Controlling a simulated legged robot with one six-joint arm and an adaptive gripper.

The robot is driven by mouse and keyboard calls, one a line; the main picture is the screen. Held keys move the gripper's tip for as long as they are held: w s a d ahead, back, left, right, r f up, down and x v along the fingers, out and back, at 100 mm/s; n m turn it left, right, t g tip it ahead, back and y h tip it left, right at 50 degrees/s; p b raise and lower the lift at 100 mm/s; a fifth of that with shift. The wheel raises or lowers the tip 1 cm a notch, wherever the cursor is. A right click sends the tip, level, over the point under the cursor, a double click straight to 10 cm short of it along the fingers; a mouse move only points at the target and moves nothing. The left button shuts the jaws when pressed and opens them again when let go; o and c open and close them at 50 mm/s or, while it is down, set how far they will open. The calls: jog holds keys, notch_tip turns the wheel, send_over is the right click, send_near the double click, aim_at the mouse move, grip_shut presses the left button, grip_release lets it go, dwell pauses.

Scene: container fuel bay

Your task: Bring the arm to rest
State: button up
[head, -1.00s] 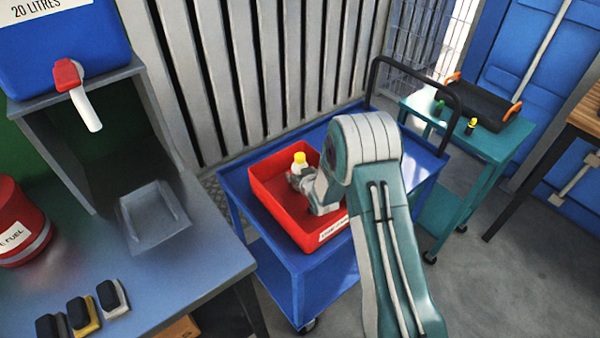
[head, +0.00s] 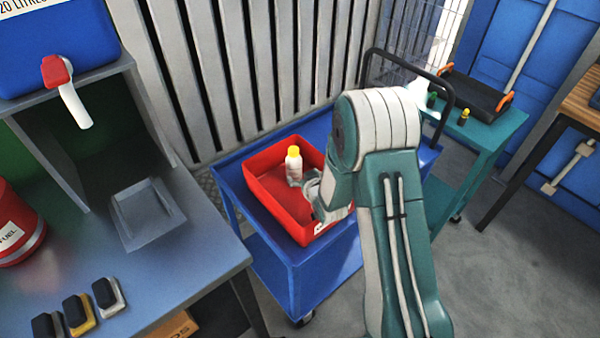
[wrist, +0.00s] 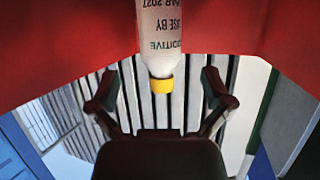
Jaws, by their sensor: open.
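My arm reaches over the blue cart in the head view. My gripper (head: 312,186) is at the right inside of the red tray (head: 268,217), partly hidden by my own arm. In the wrist view my gripper (wrist: 160,98) has its fingers spread wide, one on each side of the bottle and apart from it. The white bottle with a yellow cap (head: 294,168) stands upright in the tray, just left of my gripper. The bottle also shows in the wrist view (wrist: 160,35), upside down in that picture, with printed text on its label.
The blue cart (head: 232,160) has a dark handle at its right end. A teal table (head: 500,125) with a black tray (head: 470,95) stands behind my arm. A grey bench (head: 190,265) with a blue 20-litre container (head: 50,55) above it is at left. Grey floor shows at right.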

jog(key=shift+r, duration=0.1)
dwell(0.3)
jog(key=s+d+r+m+g+h, duration=0.1)
jog(key=s+d+r, duration=0.15)
jog(key=r, duration=0.45)
jog(key=s+d+r+g+h, duration=0.1)
jog(key=s+r, duration=0.3)
jog(key=r, duration=0.3)
jog(key=s+d+r+m+g+h, duration=0.1)
jog(key=s+d+r, duration=0.1)
jog(key=s+r, duration=0.3)
jog(key=s+d+r+g, duration=0.1)
jog(key=s+r, duration=0.1)
jog(key=s, duration=0.5)
jog(key=s+d+r+g, duration=0.1)
jog(key=s+r+g, duration=0.1)
jog(key=s, duration=0.6)
jog(key=s+d+r+m+g, duration=0.1)
jog(key=s+r, duration=0.3)
jog(key=s, duration=0.3)
jog(key=shift+s+r+h, duration=0.2)
jog(key=shift+s+h, duration=0.15)
jog(key=shift+h, duration=0.05)
